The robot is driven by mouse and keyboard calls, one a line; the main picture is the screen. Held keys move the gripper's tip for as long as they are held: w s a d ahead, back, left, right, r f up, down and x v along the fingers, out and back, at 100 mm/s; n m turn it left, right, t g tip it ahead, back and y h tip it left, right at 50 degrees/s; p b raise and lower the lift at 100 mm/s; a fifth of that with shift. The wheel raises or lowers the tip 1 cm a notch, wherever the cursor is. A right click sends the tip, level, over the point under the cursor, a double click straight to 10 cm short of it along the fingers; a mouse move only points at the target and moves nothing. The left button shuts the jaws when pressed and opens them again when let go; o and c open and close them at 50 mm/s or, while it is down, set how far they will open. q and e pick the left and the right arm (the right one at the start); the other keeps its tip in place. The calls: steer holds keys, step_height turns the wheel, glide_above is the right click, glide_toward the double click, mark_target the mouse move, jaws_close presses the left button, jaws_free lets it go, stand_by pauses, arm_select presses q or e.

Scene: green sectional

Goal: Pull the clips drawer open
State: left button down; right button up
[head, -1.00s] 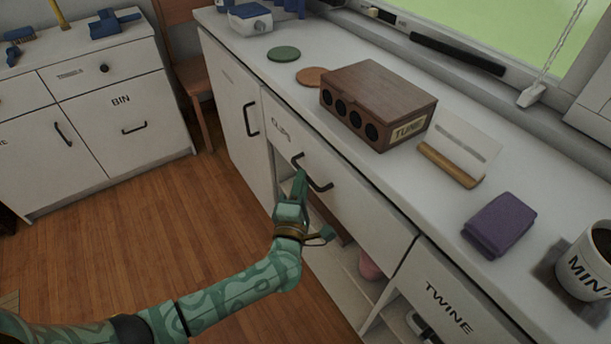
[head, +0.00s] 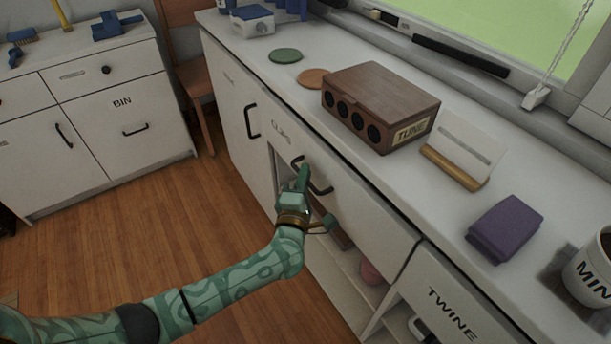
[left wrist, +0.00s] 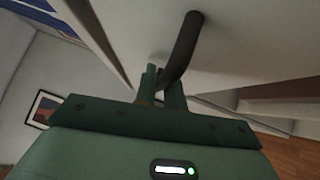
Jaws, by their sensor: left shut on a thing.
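The clips drawer (head: 350,205) is a wide white front under the counter, with a worn-looking CLIPS label and a dark bar handle (head: 323,190). My left gripper (head: 303,174) is at the handle's left part and shut on it. In the left wrist view the dark handle (left wrist: 186,42) runs between the fingers (left wrist: 162,82), close to the pale drawer front (left wrist: 240,45). The drawer looks shut or nearly so; no inside of it shows. My right gripper is not in view.
The counter above holds a wooden TUNE box (head: 380,85), a card in a wooden stand (head: 455,167), a purple cloth (head: 505,228) and a mug (head: 590,275). Open shelves (head: 345,285) lie below the drawer. The TWINE drawer (head: 450,305) is to the right. Wooden floor (head: 190,235) is clear.

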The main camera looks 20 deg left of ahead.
arm_select(q)
steer(key=s+a+p, duration=0.6)
steer(key=s+a, duration=0.7)
steer(key=s, duration=0.4)
steer(key=shift+p, duration=0.3)
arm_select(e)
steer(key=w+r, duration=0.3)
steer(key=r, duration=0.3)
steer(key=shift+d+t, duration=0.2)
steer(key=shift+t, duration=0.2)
arm_select(q)
steer(key=shift+s+a+f, duration=0.1)
steer(key=c, duration=1.5)
jaws_free()
steer(key=s, duration=0.5)
steer(key=s+d+f+p, duration=0.1)
steer(key=s, duration=0.4)
steer(key=s+d+f, duration=0.1)
steer(key=s, duration=0.5)
steer(key=shift+p, duration=0.35)
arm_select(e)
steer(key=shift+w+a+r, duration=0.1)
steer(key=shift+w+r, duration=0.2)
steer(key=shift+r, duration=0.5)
